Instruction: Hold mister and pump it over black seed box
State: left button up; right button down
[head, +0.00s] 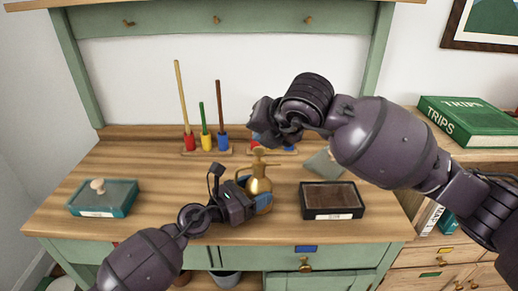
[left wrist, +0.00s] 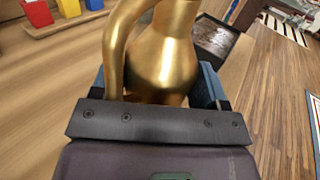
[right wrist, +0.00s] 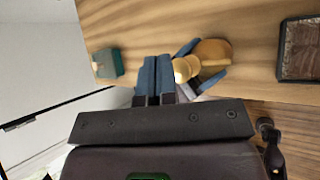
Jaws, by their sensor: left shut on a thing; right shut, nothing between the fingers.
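The brass mister (head: 259,184) stands upright left of the black seed box (head: 332,214). I cannot tell whether its base touches the table. My left gripper (head: 252,198) is shut around the mister's body; its blue fingers flank the gold body (left wrist: 165,62) in the left wrist view. The seed box, filled with brown soil, shows partly behind it there (left wrist: 215,38). My right gripper (head: 266,125) is shut and empty, above and slightly behind the mister. In the right wrist view its closed fingers (right wrist: 158,72) are beside the mister's round pump top (right wrist: 184,69).
A teal box (head: 118,199) with a wooden knob-like piece on it sits at the table's left. Long-handled tools in red, yellow and blue (head: 221,141) stand at the back. Green books (head: 468,121) lie on the right cabinet.

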aim_at(262, 149)
jog(key=shift+r, duration=2.5)
pick_arm(q)
jog(key=o, duration=1.2)
jog(key=shift+s+a, duration=0.1)
jog(key=v, duration=1.1)
jog(key=shift+s+a, duration=0.2)
jog(key=shift+a, duration=0.1)
